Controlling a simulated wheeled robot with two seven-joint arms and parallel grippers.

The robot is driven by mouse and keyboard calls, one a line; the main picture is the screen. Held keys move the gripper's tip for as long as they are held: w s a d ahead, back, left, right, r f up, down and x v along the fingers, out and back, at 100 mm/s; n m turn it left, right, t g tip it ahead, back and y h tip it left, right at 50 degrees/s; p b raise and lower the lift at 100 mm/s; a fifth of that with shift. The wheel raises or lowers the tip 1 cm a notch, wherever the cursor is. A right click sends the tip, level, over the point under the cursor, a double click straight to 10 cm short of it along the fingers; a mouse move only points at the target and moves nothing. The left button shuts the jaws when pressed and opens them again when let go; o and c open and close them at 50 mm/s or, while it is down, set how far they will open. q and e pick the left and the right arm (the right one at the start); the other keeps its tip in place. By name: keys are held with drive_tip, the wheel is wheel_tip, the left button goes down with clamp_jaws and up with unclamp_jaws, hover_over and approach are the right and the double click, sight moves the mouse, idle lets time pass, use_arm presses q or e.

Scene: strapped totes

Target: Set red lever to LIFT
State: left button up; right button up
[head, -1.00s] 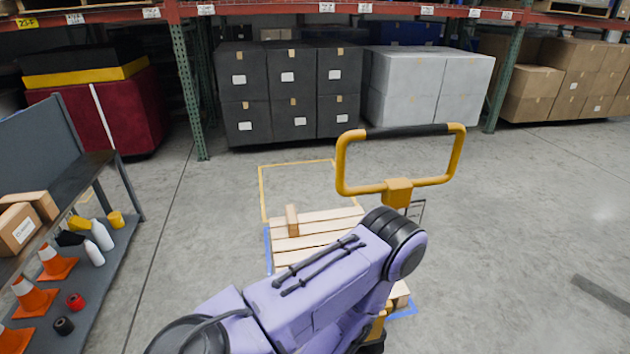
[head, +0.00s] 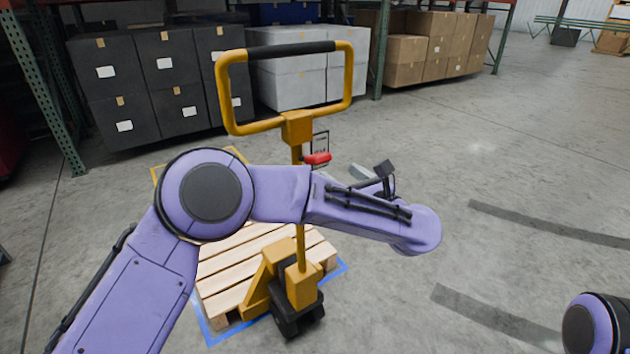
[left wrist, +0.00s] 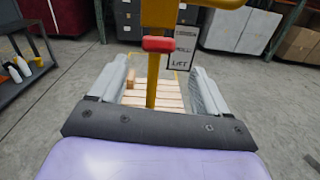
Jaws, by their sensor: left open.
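The red lever (head: 318,158) sticks out from the yellow pallet jack's post (head: 298,245), below its loop handle. It also shows in the left wrist view (left wrist: 158,43), in front of the post. A framed placard (left wrist: 182,50) beside it reads LIFT at its bottom; the upper text is too small to read. My left gripper (head: 363,172) is just right of the lever in the head view, partly hidden by my own wrist. In the left wrist view its grey fingers (left wrist: 158,78) are wide apart and empty, with the lever beyond and above the fingertips. My right gripper is out of view.
A wooden pallet (head: 235,270) lies under the jack, inside blue floor tape. The yellow loop handle (head: 225,95) rises above my left forearm. Dark boxes (head: 160,85) and white boxes (head: 275,75) stand behind. The floor to the right is clear.

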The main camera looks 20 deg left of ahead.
sight(316, 154)
use_arm(q)
drive_tip(key=shift+w+a+r+n+p, duration=0.25)
drive_tip(key=shift+w+a+r+n, duration=0.1)
drive_tip(key=shift+a, duration=0.1)
drive_tip(key=shift+w+a+r+n+p, duration=0.2)
drive_tip(key=shift+a+n, duration=0.15)
drive_tip(key=shift+a, duration=0.1)
drive_tip(key=x, duration=0.2)
drive_tip(key=p+x, duration=0.1)
drive_tip(key=x, duration=0.5)
drive_tip(key=shift+w+a+f, duration=0.15)
drive_tip(key=shift+a+f, duration=0.05)
drive_tip(key=shift+f, duration=0.05)
drive_tip(key=shift+c, duration=0.3)
